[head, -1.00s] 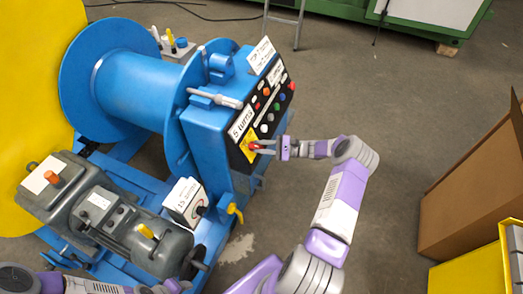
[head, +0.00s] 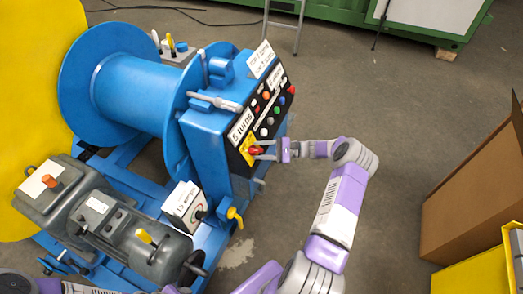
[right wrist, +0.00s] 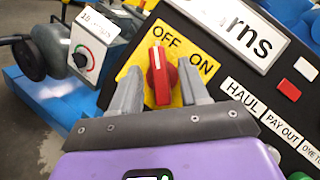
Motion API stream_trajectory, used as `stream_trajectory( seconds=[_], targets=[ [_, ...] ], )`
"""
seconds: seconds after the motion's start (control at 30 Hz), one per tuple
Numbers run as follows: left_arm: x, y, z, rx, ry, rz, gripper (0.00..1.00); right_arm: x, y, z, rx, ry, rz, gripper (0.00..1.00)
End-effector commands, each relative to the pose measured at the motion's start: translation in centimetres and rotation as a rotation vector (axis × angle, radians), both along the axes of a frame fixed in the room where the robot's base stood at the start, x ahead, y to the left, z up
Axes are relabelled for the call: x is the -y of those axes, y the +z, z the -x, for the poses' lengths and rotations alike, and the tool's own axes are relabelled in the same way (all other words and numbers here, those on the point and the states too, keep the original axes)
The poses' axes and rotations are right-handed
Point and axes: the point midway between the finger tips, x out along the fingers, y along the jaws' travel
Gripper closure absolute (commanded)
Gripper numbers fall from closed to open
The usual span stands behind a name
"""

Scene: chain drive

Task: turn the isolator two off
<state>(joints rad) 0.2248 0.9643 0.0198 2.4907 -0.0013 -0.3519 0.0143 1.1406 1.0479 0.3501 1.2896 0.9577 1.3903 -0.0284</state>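The isolator switch (head: 257,150) is a red rotary knob on a yellow plate, low on the black panel of the blue winch console. In the right wrist view the red knob (right wrist: 160,75) has a white mark at its upper end, toward the OFF word; ON is to its right. My right gripper (head: 271,150) is open at the knob. In the right wrist view the open right gripper (right wrist: 158,97) has one finger on each side of the knob, with gaps visible. My left arm shows at the bottom left edge; its fingers cannot be made out.
Other buttons (head: 270,121) sit above the isolator on the panel. A white box with a dial (head: 185,203) and a yellow-handled valve (head: 235,216) are below left. A grey motor (head: 110,215) is at left. A cardboard box (head: 470,190) stands right. Floor between is clear.

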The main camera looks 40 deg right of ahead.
Motion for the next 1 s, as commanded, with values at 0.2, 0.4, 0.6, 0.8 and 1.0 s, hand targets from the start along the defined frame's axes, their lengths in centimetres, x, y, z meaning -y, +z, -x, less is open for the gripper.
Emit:
stream_trajectory(
  seconds=[0.2,0.4,0.6,0.8,1.0],
  targets=[
    [0.0,0.0,0.0,0.000,0.000,0.000,0.57,0.0,0.0,0.0,0.000,0.001,-0.001,0.55],
    [0.0,0.3,0.0,0.000,0.000,0.000,0.57,1.2,0.0,0.9,-0.001,-0.002,0.001,0.55],
    [0.0,0.9,0.0,0.000,0.000,0.000,0.57,3.9,0.1,3.1,-0.001,-0.003,0.001,0.55],
    [0.0,1.0,0.0,0.000,0.000,0.000,0.57,5.7,0.1,4.4,0.001,-0.001,0.000,0.55],
    [0.0,1.0,0.0,0.000,0.000,0.000,0.57,6.0,0.0,4.7,-0.001,0.000,-0.001,0.55]
  ],
)
